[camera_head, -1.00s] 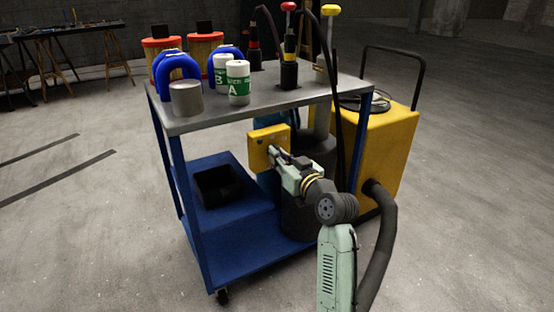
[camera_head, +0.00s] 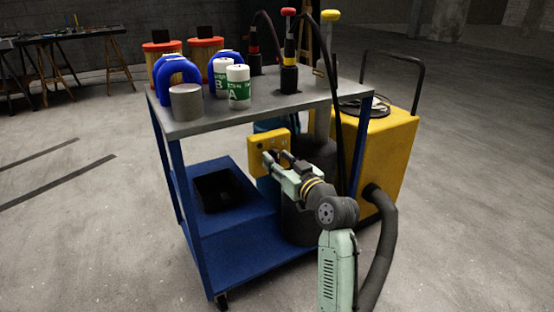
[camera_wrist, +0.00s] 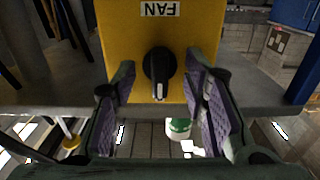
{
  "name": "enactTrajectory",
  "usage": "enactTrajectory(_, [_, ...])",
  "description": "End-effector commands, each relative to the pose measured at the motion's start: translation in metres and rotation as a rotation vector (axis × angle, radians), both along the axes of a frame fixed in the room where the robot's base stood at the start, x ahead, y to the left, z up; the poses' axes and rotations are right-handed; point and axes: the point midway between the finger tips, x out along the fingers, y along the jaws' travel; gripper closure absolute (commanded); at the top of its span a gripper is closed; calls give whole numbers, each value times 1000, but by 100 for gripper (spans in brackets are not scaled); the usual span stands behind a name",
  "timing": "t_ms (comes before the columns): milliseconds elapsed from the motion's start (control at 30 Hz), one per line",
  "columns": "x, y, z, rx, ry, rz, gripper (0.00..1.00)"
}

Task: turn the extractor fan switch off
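The fan switch is a black rotary knob (camera_wrist: 158,72) with a white pointer mark, on the face of a yellow box (camera_head: 256,146). In the wrist view the box (camera_wrist: 120,35) carries a label (camera_wrist: 160,9) reading FAN, and the knob's pointer faces down the picture. My gripper (camera_head: 277,158) is in front of the box under the cart top. In the wrist view my gripper (camera_wrist: 157,90) is open, with one purple-padded finger on each side of the knob and a gap on both sides. The knob is hard to make out in the head view.
The blue cart's grey top (camera_head: 215,122) overhangs the box and holds cans, blue horseshoe-shaped items and cables. A dark cylinder (camera_head: 298,215) stands close below my gripper. A yellow machine (camera_head: 385,150) with a hose stands at the right.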

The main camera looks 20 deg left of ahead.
Motion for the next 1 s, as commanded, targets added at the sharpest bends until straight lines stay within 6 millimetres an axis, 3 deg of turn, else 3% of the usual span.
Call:
enactTrajectory(167, [-2,-4,-1,1,1,-1,60])
enactTrajectory(1000, [-53,-68,0,1,0,-1,60])
